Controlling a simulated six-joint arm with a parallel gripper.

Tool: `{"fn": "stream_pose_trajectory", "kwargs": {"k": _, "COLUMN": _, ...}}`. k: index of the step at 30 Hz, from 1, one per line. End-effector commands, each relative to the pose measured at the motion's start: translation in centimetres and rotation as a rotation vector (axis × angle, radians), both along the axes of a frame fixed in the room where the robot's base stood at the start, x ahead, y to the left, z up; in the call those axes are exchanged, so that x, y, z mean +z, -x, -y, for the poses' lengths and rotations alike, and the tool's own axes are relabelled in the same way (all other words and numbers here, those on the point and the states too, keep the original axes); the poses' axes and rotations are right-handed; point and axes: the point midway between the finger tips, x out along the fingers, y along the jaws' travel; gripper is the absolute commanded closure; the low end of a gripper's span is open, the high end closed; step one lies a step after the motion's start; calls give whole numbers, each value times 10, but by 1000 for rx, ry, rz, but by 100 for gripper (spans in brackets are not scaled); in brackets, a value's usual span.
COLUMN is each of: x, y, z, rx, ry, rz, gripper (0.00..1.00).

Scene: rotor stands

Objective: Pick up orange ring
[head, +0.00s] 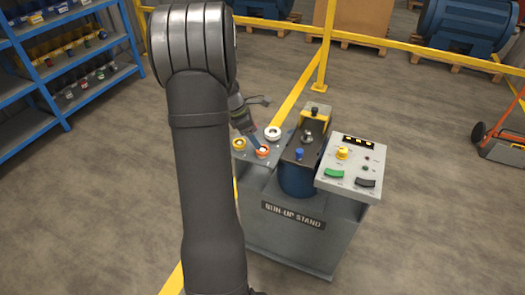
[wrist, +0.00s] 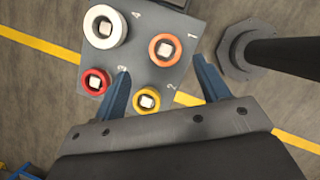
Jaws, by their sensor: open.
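The orange ring (head: 262,152) lies on the grey tray plate at the left of the run-up stand. In the wrist view the orange ring (wrist: 153,47) sits around a pale square peg beside the mark 1. My gripper (head: 256,141) is open and empty over the plate, close to the orange ring. In the wrist view my gripper's two blue fingers (wrist: 161,68) are spread apart, with the orange ring just beyond the gap between their tips. I cannot tell the exact height of the tips above the ring.
A white ring (wrist: 90,24), a red ring (wrist: 86,80) and a yellow ring (wrist: 136,102) sit around pegs on the same plate (wrist: 131,40). The stand's motor unit (head: 296,180) and control panel (head: 349,180) rise to the right. A yellow rail (head: 290,103) runs behind.

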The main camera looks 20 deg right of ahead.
Motion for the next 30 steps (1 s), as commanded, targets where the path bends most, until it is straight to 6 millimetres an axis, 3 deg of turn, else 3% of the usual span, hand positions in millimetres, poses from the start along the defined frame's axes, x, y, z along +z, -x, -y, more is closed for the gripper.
{"fn": "stream_pose_trajectory", "kwargs": {"k": 5, "x": -12, "y": 4, "z": 4, "rx": -2, "ry": 0, "rz": -1, "gripper": 32}}
{"fn": "stream_pose_trajectory", "kwargs": {"k": 12, "x": -45, "y": 11, "z": 15, "rx": -1, "ry": 0, "rz": -2, "gripper": 32}}
{"fn": "stream_pose_trajectory", "kwargs": {"k": 22, "x": -51, "y": 11, "z": 18, "rx": -1, "ry": 0, "rz": 1, "gripper": 32}}
{"fn": "stream_pose_trajectory", "kwargs": {"k": 30, "x": -51, "y": 11, "z": 18, "rx": -1, "ry": 0, "rz": 1, "gripper": 83}}
